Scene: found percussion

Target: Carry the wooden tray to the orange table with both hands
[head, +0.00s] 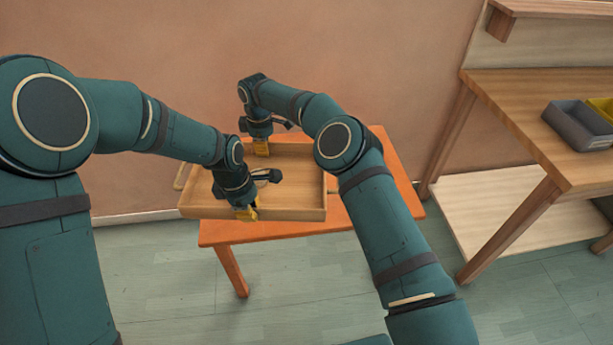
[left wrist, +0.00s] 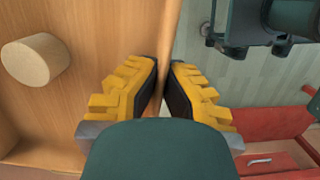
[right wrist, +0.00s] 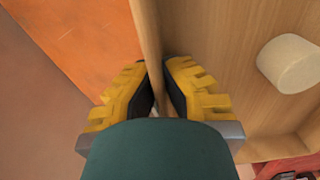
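The wooden tray (head: 300,214) is a shallow open box in the head view, over the left part of the orange table (head: 375,160). Its left end reaches past the table's left edge. I cannot tell whether it rests on the top or hangs just above. My left gripper (head: 247,212) is shut on the tray's near wall, which shows between the fingers in the left wrist view (left wrist: 166,82). My right gripper (head: 262,150) is shut on the far wall, also seen in the right wrist view (right wrist: 158,72). A pale cylinder (left wrist: 35,60) is inside the tray, hidden in the head view.
A wooden workbench (head: 540,90) with a low shelf stands at the right, holding a grey bin (head: 578,125) and a yellow bin (head: 603,107). A wall is close behind the orange table. A red cabinet (left wrist: 265,130) shows low in the left wrist view.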

